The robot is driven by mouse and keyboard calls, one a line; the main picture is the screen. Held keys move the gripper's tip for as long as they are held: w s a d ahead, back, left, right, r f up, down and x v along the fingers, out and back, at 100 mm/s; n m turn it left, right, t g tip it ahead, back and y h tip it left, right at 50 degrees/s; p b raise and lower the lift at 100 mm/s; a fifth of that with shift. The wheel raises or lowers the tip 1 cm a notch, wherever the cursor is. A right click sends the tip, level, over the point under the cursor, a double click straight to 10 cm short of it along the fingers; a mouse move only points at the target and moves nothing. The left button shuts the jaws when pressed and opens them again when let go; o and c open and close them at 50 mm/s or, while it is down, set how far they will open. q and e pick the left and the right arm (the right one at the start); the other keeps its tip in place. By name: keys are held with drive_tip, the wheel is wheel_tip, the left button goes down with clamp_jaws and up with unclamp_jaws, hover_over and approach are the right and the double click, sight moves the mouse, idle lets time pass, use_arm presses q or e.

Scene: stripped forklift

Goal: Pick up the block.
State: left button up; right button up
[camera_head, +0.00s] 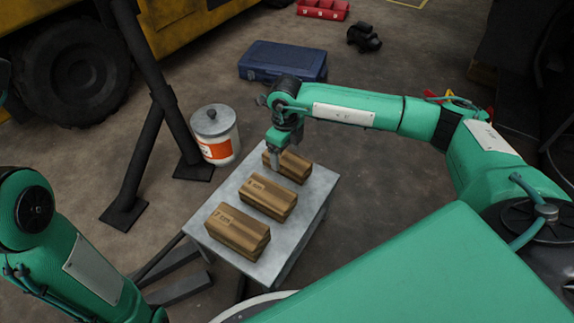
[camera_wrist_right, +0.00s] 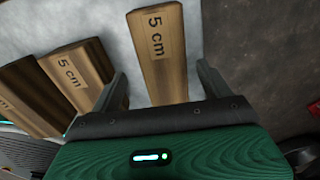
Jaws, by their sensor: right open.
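Three wooden blocks lie in a row on a small grey metal table (camera_head: 312,193). The far block (camera_head: 292,164) is partly hidden by my right gripper (camera_head: 277,157). The middle block (camera_head: 268,197) and the near block (camera_head: 238,231) are uncovered. In the right wrist view, a block marked "5 cm" (camera_wrist_right: 160,50) lies between the two fingers of my open right gripper (camera_wrist_right: 163,82), with gaps on both sides. Another block marked "5 cm" (camera_wrist_right: 75,75) and a third block (camera_wrist_right: 25,95) lie to its left. My left gripper is not in view; only part of its arm shows.
A white pail with an orange label (camera_head: 215,135) stands on the floor behind the table's left side. Dark metal posts (camera_head: 143,150) rise left of it. A blue case (camera_head: 282,61) lies farther back. A yellow vehicle with a large tyre (camera_head: 75,72) fills the upper left.

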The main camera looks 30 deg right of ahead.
sight(287, 158)
drive_tip(key=f+b, duration=0.2)
drive_tip(key=f, duration=0.1)
drive_tip(key=f+b, duration=0.1)
drive_tip(key=shift+w+d+f, duration=0.1)
drive_tip(key=shift+d+f, duration=0.05)
drive_tip(key=shift+d, duration=0.1)
drive_tip(key=shift+f, duration=0.25)
drive_tip(key=c, duration=1)
drive_tip(key=shift+c, duration=1)
drive_tip(key=shift+r, duration=0.1)
